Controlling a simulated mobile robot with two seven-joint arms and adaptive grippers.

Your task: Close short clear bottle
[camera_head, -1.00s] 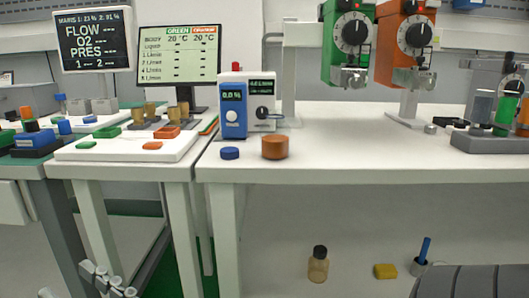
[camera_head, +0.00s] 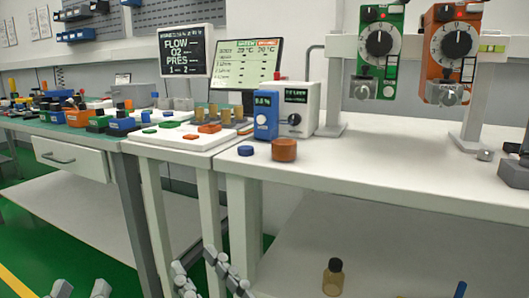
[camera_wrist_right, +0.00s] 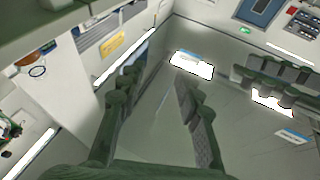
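A short bottle (camera_head: 333,278) with a yellowish clear body and a dark cap stands upright on the lower shelf under the right-hand table. Whether the cap is fully tight cannot be told. My left gripper (camera_head: 80,288) shows only its fingertips at the bottom left edge of the head view, apart and empty. My right gripper (camera_head: 207,272) is to the left of the bottle, low in front of the table legs, and touches nothing that I can see. In the right wrist view its fingers (camera_wrist_right: 158,82) are spread with nothing between them. The bottle is not seen there.
The white table (camera_head: 400,190) above the shelf (camera_head: 400,262) carries a blue-and-white device (camera_head: 298,105), an orange round piece (camera_head: 284,149) and a blue cap (camera_head: 245,150). A blue item (camera_head: 460,289) is cut off at the bottom right.

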